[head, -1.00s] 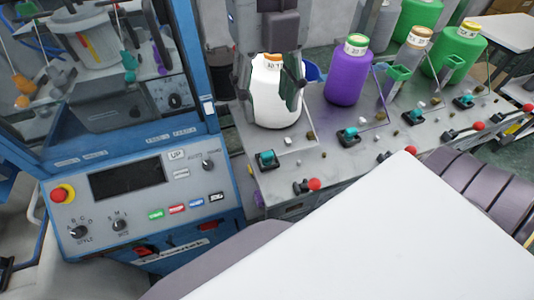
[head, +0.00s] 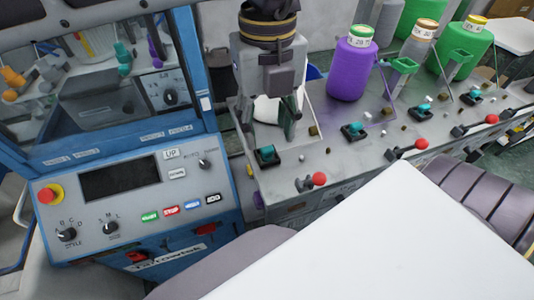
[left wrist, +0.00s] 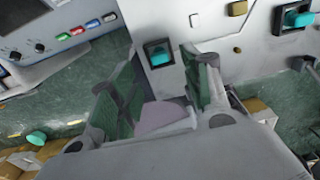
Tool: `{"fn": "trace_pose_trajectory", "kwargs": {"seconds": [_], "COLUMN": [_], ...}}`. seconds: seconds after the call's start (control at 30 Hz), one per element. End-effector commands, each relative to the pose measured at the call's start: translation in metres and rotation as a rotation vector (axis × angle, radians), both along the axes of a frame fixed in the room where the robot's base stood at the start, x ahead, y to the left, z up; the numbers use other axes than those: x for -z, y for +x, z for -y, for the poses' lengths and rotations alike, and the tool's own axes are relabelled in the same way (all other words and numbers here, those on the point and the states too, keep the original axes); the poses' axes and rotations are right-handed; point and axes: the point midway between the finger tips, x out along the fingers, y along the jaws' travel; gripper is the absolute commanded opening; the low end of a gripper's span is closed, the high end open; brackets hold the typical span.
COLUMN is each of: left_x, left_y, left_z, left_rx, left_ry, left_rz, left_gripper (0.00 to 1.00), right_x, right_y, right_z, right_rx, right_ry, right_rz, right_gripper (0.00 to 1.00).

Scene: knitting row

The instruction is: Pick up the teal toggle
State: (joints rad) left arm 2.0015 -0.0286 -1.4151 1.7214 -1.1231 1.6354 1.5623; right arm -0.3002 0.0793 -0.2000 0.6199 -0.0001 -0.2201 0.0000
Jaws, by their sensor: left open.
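Several teal toggles stand along the grey machine rail. The nearest teal toggle (head: 267,154) sits in a black square base at the rail's left end. It also shows in the left wrist view (left wrist: 158,54), at the top between my finger tips. My left gripper (head: 268,129) points down in the head view, just behind and above this toggle in the picture. Its green-padded fingers are apart and nothing is between them. In the left wrist view the open left gripper (left wrist: 160,62) frames the toggle. I cannot tell the exact gap to it. My right gripper is not in view.
A red-knobbed lever (head: 312,181) is close to the right of the toggle. A white yarn cone (head: 266,110) is partly hidden behind my gripper. A purple cone (head: 347,72) stands further right. A blue control panel (head: 130,205) borders the left.

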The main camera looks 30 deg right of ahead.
Motion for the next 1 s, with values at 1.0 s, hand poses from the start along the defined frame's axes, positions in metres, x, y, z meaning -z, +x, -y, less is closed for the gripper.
{"fn": "trace_pose_trajectory", "kwargs": {"seconds": [1.0], "left_x": [0.053], "left_y": [-0.003], "left_z": [-0.001], "left_rx": [0.000], "left_ry": [0.001], "left_rz": [-0.001], "left_gripper": [0.48], "right_x": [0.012], "right_y": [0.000], "right_z": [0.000], "right_rx": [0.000], "right_ry": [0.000], "right_rz": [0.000], "right_gripper": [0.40]}}
